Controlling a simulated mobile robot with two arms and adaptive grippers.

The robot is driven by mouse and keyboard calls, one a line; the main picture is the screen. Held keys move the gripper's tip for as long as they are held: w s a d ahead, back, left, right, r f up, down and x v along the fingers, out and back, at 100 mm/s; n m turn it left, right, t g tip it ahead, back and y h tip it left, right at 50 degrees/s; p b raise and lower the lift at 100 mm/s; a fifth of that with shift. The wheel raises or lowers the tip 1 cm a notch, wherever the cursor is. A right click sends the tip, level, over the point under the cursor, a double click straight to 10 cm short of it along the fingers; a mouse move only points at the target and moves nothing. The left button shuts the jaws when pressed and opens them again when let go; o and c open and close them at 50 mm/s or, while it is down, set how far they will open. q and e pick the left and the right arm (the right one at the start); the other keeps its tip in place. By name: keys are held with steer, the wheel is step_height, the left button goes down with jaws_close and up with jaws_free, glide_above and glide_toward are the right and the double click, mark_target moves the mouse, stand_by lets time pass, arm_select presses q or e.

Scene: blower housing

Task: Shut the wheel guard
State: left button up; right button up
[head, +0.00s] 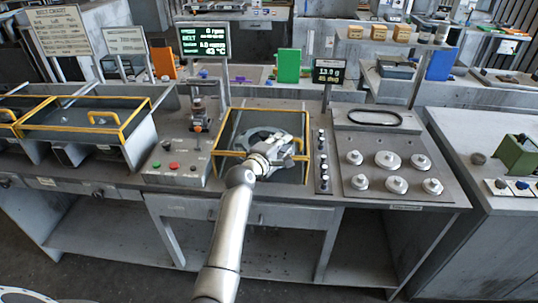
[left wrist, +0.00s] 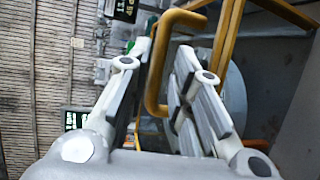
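The wheel guard is a yellow-edged frame (head: 219,134) at the middle of the bench. A grey round wheel (head: 250,134) shows inside it, partly covered by my gripper. I cannot tell the guard's exact angle. My left gripper (head: 285,147) is at the guard's front part. In the left wrist view its fingers (left wrist: 163,52) are apart, and the yellow handle loop (left wrist: 152,88) passes between them. A gap between the fingers shows; I cannot tell whether either one touches the handle. The wheel shows as a grey disc behind the right finger (left wrist: 235,95). My right gripper is not in view.
A button panel (head: 178,160) stands left of the guard; a narrow knob strip (head: 322,163) and a plate with several round parts (head: 390,165) are to its right. Another yellow-edged box (head: 85,125) is at the left. Display screens (head: 203,41) rise behind.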

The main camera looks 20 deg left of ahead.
arm_select(q)
steer(key=v, duration=0.9)
steer(key=shift+f, duration=0.1)
